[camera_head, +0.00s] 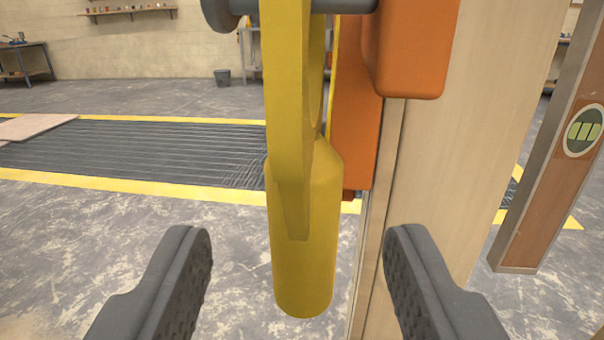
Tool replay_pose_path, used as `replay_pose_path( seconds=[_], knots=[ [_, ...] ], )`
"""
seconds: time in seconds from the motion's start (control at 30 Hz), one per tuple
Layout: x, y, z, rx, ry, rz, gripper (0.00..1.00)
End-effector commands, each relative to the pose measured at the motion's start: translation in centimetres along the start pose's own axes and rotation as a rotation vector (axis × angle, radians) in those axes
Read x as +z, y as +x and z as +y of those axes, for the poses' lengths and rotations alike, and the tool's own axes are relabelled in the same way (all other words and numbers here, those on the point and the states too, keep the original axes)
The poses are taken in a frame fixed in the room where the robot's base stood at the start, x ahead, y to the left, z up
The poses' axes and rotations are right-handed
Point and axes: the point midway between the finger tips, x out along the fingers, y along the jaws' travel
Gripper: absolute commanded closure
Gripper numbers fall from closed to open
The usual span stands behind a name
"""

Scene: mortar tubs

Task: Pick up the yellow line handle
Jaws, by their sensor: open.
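The yellow line handle (303,262) hangs upright near the middle of the view. Its rounded lower end is free, and its flat upper part runs up to a dark grey horizontal bar (341,6) at the top edge. My gripper (298,250) is open, with one dark ridged finger on each side of the handle's lower end. In the picture neither finger touches the handle; how far it is in depth I cannot tell. The top of the handle is cut off by the frame.
Orange housings (412,50) sit right behind the handle on a pale wooden panel (455,130). A brown-framed post with a green oval badge (583,131) stands at right. A black ribbed mat (150,150) with yellow borders crosses the grey floor.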

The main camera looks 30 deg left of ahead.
Motion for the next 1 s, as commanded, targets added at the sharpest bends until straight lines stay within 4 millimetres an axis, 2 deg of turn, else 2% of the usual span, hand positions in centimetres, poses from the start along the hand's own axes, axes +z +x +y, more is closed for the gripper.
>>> replay_pose_path(
  seconds=[0.3,0.4,0.67,0.7,0.87,1.0],
  knots=[
    [0.4,4.0,0.1,-0.003,-0.004,0.000,0.51],
    [0.4,4.8,0.1,-0.003,-0.002,0.001,0.51],
    [0.3,5.0,0.1,-0.001,-0.001,0.000,0.51],
    [0.3,5.0,0.1,-0.001,-0.001,0.000,0.53],
    [0.3,5.0,0.1,-0.001,-0.001,0.000,0.98],
    [0.3,5.0,0.1,-0.001,-0.001,0.000,0.99]
  ],
)
